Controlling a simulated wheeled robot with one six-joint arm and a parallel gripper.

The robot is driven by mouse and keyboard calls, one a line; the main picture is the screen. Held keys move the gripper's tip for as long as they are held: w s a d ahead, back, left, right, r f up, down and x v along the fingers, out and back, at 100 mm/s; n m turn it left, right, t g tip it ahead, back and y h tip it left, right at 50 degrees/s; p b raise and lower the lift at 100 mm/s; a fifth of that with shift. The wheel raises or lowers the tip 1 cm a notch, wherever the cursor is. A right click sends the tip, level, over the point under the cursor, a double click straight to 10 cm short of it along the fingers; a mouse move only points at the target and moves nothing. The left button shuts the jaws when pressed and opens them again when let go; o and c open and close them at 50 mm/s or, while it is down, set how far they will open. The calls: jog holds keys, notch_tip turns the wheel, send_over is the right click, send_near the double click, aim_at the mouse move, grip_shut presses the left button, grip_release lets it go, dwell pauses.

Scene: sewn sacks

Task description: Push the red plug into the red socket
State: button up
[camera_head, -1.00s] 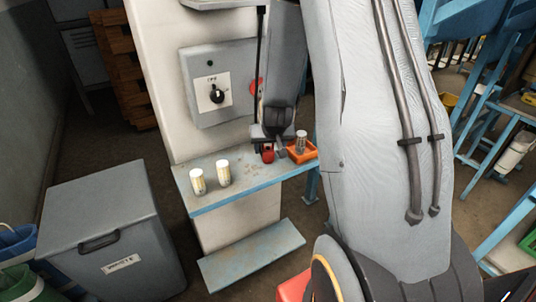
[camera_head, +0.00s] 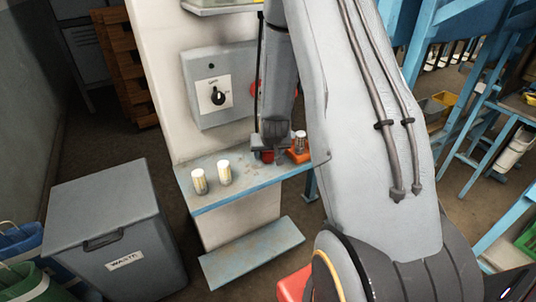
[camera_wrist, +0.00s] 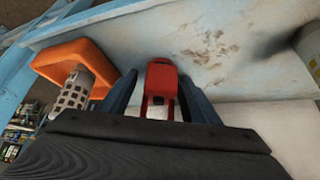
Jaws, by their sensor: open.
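The red plug (camera_wrist: 161,80) stands on the blue-edged shelf (camera_wrist: 225,45). In the wrist view it lies between the two dark fingers of my gripper (camera_wrist: 158,76), which are open, with a gap on each side of it. In the head view my gripper (camera_head: 269,146) is low over the shelf and hides most of the plug. A red round part (camera_head: 254,88) shows on the wall behind my arm, mostly hidden; I cannot tell whether it is the red socket.
An orange tray (camera_wrist: 62,52) with a grey perforated cylinder (camera_wrist: 74,91) stands close beside my gripper. Two cream-topped cylinders (camera_head: 199,181) (camera_head: 224,172) stand on the shelf's left part. A grey switch box (camera_head: 210,112) is on the wall above. A waste bin (camera_head: 105,235) stands left.

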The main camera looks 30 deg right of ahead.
jog(key=c, duration=1.2)
jog(key=shift+r, duration=0.1)
notch_tip(320, 180, up, 10)
jog(key=shift+f+b, duration=0.1)
jog(key=shift+b, duration=0.3)
jog(key=shift+n, duration=0.4)
jog(key=shift+s+a+b, duration=0.15)
jog(key=shift+a+b, duration=0.5)
jog(key=shift+a, duration=2.2)
jog(key=shift+s+a+b, duration=0.15)
jog(key=shift+a+b, duration=0.45)
jog(key=shift+a, duration=2.3)
jog(key=shift+s+a+b, duration=0.15)
jog(key=shift+a+b, duration=0.5)
jog(key=shift+a, duration=2.2)
